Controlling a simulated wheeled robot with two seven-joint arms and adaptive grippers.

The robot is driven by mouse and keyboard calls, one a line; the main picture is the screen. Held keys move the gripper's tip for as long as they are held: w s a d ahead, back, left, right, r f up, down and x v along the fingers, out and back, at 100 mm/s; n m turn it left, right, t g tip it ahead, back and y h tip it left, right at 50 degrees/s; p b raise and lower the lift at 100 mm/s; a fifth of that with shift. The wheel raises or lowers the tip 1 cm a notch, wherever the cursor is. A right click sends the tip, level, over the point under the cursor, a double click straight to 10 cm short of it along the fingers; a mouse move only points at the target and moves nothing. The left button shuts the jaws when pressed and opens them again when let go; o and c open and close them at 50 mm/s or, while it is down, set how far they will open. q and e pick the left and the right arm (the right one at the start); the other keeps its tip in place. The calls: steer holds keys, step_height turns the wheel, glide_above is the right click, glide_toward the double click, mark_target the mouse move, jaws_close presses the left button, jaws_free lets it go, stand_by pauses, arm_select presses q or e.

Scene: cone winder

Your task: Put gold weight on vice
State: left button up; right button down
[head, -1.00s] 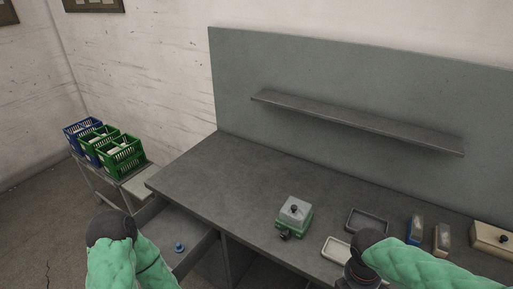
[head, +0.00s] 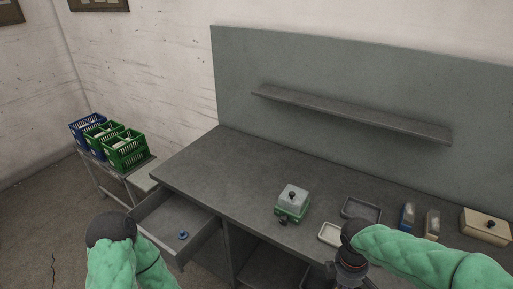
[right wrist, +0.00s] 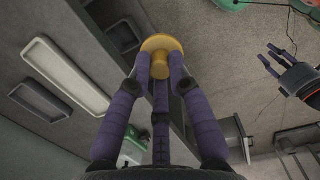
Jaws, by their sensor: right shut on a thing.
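The gold weight (right wrist: 162,43), a disc with a short knob, is held in the fingertips of my right gripper (right wrist: 160,66) in the right wrist view. It is over the floor side, beside the bench's front edge. The head view hides this gripper and the weight behind my right arm. A green-based device with a grey top and dark knobs (head: 292,204) stands on the bench; it may be the vice, I cannot tell for sure. Part of it shows in the right wrist view (right wrist: 132,152). My left gripper (right wrist: 268,62) has spread purple fingers and looks empty.
A drawer (head: 155,212) stands open at the bench's left, with a blue knobbed object (head: 183,235) inside. A pale tray (head: 329,234), a dark tray (head: 362,208) and a beige box (head: 486,226) are on the bench. Its left part is clear. Green crates (head: 125,153) stand far left.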

steer(key=w+a+f+m+g+y, duration=0.1)
steer(key=w+a+f+m, duration=0.5)
steer(key=w+f+m, duration=0.4)
steer(key=shift+w+f+m, duration=0.15)
steer(key=shift+w+m, duration=0.1)
steer(key=shift+m, duration=0.95)
